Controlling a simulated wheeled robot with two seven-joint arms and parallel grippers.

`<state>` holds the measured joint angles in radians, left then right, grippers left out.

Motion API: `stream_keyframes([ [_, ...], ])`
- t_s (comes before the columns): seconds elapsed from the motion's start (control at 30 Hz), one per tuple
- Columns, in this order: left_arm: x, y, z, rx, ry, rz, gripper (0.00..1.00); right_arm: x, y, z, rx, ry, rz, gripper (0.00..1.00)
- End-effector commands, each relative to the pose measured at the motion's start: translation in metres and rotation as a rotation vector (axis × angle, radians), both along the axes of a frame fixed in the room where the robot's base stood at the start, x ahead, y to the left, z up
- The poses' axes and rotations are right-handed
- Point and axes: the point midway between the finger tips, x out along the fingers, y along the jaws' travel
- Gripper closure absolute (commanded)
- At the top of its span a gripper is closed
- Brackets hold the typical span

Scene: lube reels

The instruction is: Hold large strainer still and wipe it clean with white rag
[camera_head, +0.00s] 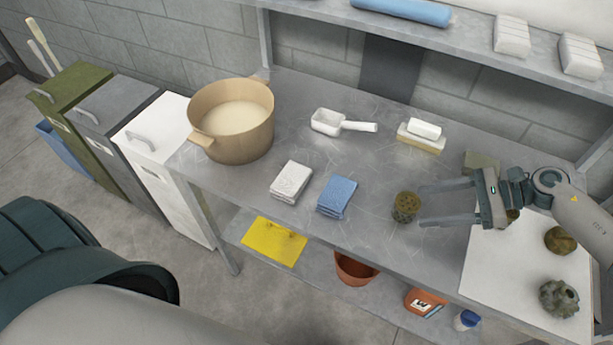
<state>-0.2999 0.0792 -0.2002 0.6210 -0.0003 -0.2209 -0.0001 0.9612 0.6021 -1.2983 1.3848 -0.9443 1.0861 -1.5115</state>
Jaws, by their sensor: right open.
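A grimy brown-green cylinder (406,207), which looks like a strainer, stands upright on the metal bench right of centre. My right gripper (422,206) is open, its two fingers level and pointing left, with their tips beside the cylinder; whether they touch it I cannot tell. The folded white rag (291,180) lies flat on the bench left of centre. My left gripper is out of view. Another small grimy piece (513,215) is partly hidden behind my right gripper.
A folded blue rag (337,196) lies right of the white one. A tan pot (232,122), a white scoop (342,123) and white and yellow blocks (421,139) stand farther back. A white mat (490,265) at right holds dirty parts (559,298). A shelf (455,45) overhangs the back.

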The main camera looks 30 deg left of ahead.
Motion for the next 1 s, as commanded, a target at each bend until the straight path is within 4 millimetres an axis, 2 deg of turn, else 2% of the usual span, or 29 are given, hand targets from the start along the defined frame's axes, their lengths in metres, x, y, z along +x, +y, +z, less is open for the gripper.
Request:
stream_keyframes([
  [0.1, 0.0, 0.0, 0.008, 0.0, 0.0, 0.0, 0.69, -0.005, 0.013, -0.005, 0.001, 0.001, 0.002, 0.41],
  [0.17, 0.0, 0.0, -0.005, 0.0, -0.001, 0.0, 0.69, -0.007, 0.019, -0.015, 0.001, 0.0, 0.002, 0.41],
  [0.4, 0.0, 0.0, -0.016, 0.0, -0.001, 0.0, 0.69, -0.012, 0.037, -0.023, 0.001, 0.0, 0.001, 0.41],
  [0.9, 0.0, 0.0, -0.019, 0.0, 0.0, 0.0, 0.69, -0.014, 0.044, -0.025, 0.0, 0.0, 0.0, 0.41],
  [1.0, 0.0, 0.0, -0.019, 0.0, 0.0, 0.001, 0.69, -0.014, 0.044, -0.025, 0.0, 0.0, 0.0, 0.65],
])
